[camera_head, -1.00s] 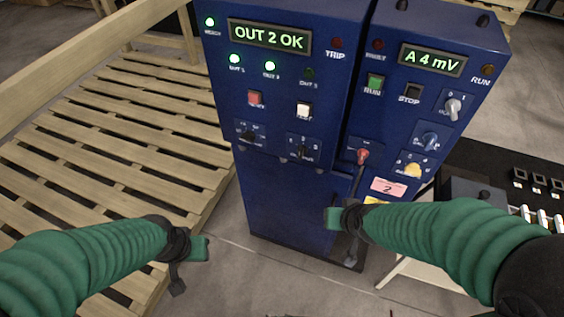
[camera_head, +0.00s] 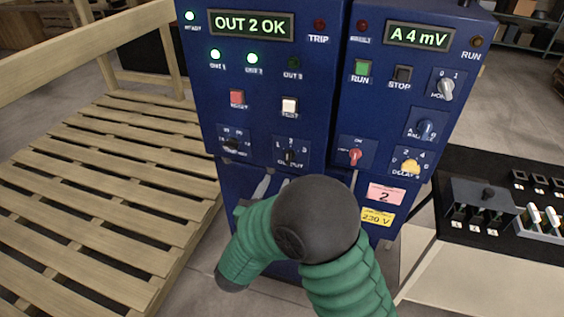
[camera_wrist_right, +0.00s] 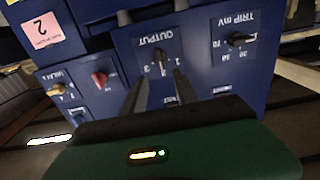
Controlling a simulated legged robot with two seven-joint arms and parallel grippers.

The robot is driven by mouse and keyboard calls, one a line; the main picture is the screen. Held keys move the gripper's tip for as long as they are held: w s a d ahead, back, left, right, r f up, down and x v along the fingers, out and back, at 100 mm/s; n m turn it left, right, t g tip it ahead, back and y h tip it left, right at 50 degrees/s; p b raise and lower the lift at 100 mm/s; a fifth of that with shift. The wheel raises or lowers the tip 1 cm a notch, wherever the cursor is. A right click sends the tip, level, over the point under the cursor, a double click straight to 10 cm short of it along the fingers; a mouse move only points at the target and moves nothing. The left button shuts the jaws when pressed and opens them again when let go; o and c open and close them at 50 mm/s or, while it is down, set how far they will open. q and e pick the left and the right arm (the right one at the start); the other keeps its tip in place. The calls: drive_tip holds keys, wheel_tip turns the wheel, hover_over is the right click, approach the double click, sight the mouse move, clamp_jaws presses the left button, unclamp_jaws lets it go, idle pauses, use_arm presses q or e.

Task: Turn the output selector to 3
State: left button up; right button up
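The output selector (camera_head: 290,156) is a small black knob with marks 1, 2 and 3, low on the left blue cabinet. Its exact pointing is hard to read; the display (camera_head: 251,25) reads "OUT 2 OK". The OUT 1 and OUT 2 lamps are lit green and OUT 3 (camera_head: 293,62) is dark. In the right wrist view the selector (camera_wrist_right: 160,58) appears upside down, just beyond and between the spread fingertips of my right gripper (camera_wrist_right: 160,78). That gripper is open and empty. In the head view its fingers (camera_head: 272,184) show below the selector, partly hidden by my arm. My left gripper is out of view.
The trip knob (camera_head: 233,144) is left of the selector, with red (camera_head: 237,97) and white (camera_head: 289,105) buttons above. A red-handled switch (camera_head: 355,156) and yellow delay knob (camera_head: 410,167) are on the right cabinet. A wooden pallet (camera_head: 110,185) lies left.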

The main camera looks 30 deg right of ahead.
sight(287, 159)
drive_tip(key=x, duration=0.9)
drive_tip(key=shift+w, duration=0.25)
drive_tip(key=shift+w+d, duration=0.3)
drive_tip(key=shift+d, duration=0.25)
clamp_jaws()
